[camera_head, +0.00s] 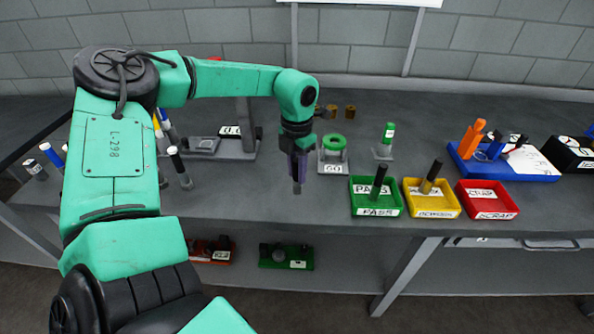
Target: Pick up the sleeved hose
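My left gripper (297,187) points down above the table, left of the ring-topped GO stand. Its dark fingers look edge-on, so I cannot tell if they are open or hold anything. Several hose-like pieces stand about, and I cannot tell which one is the sleeved hose. A black piece with a white top (180,168) stands upright at the left, beside my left arm. A dark piece (379,181) leans in the green PASS tray (376,212), and another (431,176) leans in the yellow tray (432,212). My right gripper is not in view.
The GO stand (333,169) and a green-capped post (388,134) are behind the trays. A red SCRAP tray (489,214) and a blue tool tray (500,173) are at the right. The table front between my arm and the PASS tray is clear.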

